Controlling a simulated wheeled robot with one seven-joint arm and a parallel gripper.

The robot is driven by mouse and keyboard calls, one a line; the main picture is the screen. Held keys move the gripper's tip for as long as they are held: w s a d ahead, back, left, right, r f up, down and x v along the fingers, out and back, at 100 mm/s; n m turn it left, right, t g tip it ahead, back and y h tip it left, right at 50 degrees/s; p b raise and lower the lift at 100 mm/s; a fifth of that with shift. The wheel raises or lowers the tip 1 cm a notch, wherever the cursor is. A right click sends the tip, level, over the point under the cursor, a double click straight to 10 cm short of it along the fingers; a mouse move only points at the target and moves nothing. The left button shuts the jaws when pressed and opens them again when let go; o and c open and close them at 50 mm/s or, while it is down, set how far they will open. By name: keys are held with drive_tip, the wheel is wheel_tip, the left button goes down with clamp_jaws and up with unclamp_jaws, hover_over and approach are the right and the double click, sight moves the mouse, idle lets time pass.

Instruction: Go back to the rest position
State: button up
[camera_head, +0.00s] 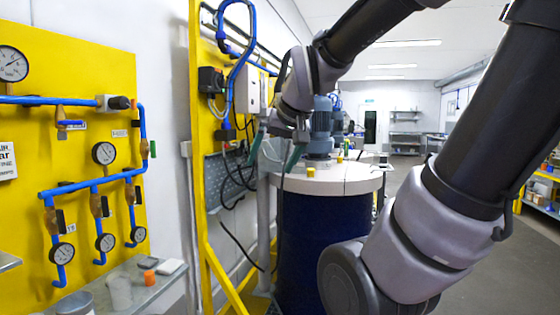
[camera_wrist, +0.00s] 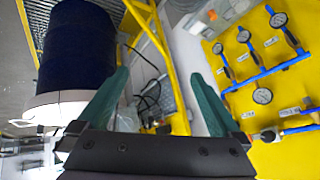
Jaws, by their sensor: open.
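My gripper (camera_head: 271,164) is in the middle of the head view, in front of the yellow-framed panel and at the left edge of the drum's lid. Its two green fingers are spread apart with nothing between them. In the wrist view my gripper (camera_wrist: 158,75) also shows open and empty. My arm reaches across the right side of the head view and covers part of the room behind.
A dark blue drum (camera_head: 318,240) with a pale lid (camera_head: 345,183) carries a blue-grey motor (camera_head: 320,128). A yellow-framed panel (camera_head: 198,130) with cables stands beside it. A yellow gauge board (camera_head: 85,155) is at left, above a shelf (camera_head: 150,290). Open floor (camera_head: 470,260) lies right.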

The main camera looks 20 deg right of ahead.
drive_tip(key=shift+m+g+y, duration=0.3)
drive_tip(key=shift+m+y, duration=0.2)
drive_tip(key=shift+m, duration=0.1)
drive_tip(key=s, duration=0.5)
drive_tip(key=shift+s+a+r, duration=0.3)
drive_tip(key=shift+s+r, duration=0.05)
drive_tip(key=shift+s, duration=0.05)
